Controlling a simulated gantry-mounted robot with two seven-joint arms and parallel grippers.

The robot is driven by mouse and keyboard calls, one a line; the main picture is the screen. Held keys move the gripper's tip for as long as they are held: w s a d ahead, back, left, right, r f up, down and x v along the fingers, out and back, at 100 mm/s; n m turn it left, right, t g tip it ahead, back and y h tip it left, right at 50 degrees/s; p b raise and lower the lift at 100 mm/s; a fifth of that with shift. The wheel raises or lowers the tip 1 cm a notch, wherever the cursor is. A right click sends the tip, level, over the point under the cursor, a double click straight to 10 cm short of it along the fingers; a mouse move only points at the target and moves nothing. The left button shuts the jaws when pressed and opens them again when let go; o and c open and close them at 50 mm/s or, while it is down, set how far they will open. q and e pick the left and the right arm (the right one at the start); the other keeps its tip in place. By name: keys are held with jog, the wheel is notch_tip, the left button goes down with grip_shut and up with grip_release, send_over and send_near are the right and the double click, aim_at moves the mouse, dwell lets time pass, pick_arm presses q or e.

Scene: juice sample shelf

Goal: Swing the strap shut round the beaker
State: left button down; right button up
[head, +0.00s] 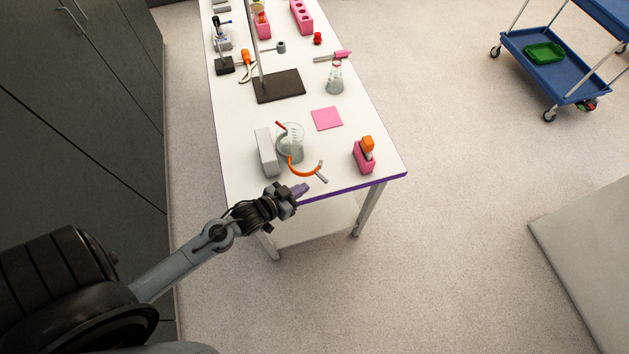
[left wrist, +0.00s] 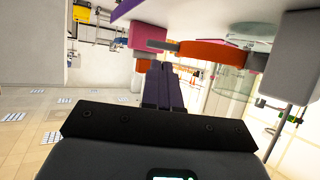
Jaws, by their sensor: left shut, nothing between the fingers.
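The glass beaker (head: 290,143) stands near the front left of the white table, against a grey block (head: 266,152). The orange strap (head: 303,172) curves away from the beaker's front and stands open, its grey end tab (head: 321,178) out to the right. A short red piece (head: 281,126) shows at the beaker's far left. My left gripper (head: 302,189) is shut and empty at the table's front edge, just in front of the strap. In the left wrist view, its purple fingertips (left wrist: 162,68) are close to the strap (left wrist: 212,53) and tab (left wrist: 160,45); contact is unclear. My right gripper is out of view.
A pink holder with an orange-capped item (head: 364,155) stands right of the strap. A pink square (head: 327,118) lies behind. A dark stand base (head: 279,86) and a flask (head: 335,79) are farther back.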

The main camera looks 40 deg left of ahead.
aim_at(322, 179)
pick_arm(q)
jog(key=shift+x, duration=3.15)
jog(key=shift+w, duration=0.1)
